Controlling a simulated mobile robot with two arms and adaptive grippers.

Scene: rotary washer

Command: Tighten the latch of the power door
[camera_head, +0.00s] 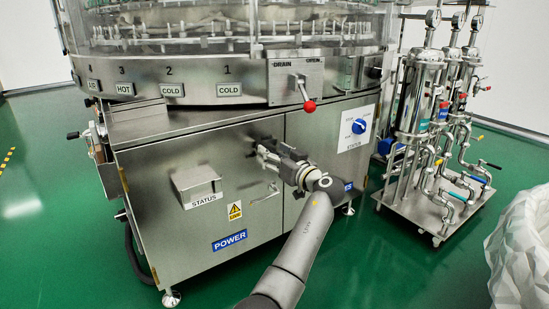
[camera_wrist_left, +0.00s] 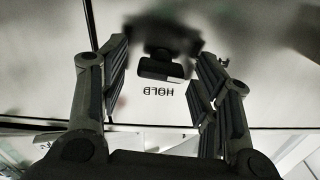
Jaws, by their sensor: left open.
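The power door (camera_head: 190,200) is the left steel panel of the washer cabinet, with a blue POWER label (camera_head: 230,240) low on it. It looks closed in its frame. My left gripper (camera_head: 258,152) is in front of the panel's upper right part, near the seam. In the left wrist view its two fingers (camera_wrist_left: 160,85) are spread, with a dark, short latch-like knob (camera_wrist_left: 158,69) showing between them, apart from both. An upside-down label (camera_wrist_left: 168,91) shows beside the knob. The gripper hides this spot in the head view. My right gripper is out of view.
A STATUS box (camera_head: 197,184) juts from the door. A red-knobbed lever (camera_head: 308,105) hangs above the gripper, and a blue rotary switch (camera_head: 359,126) is to its right. A piping cart (camera_head: 425,215) and a white bag-lined bin (camera_head: 525,250) stand at right. Green floor is clear in front.

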